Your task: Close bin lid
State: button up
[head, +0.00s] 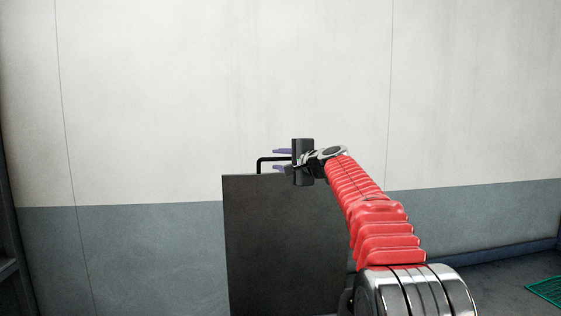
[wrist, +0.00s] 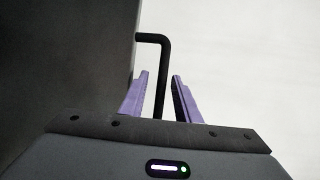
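The bin lid (head: 285,240) is a dark grey flat panel standing upright in front of the wall. A black bent handle (head: 259,163) sticks up from its top edge. My gripper (head: 275,160) is at this handle, with one purple finger above the bar and one below. In the wrist view, the lid (wrist: 65,60) fills the left side and the handle (wrist: 160,75) runs between the two fingers of my gripper (wrist: 161,76). Gaps show on both sides of the bar, so the gripper is open around it. The bin itself is not in view.
A wall, white above (head: 180,90) and blue-grey below (head: 120,260), stands behind the lid. A green net (head: 545,290) lies on the floor at the far right. The space left of the lid looks clear.

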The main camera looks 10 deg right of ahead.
grip_shut()
dwell(0.3)
jog(key=shift+f, duration=0.1)
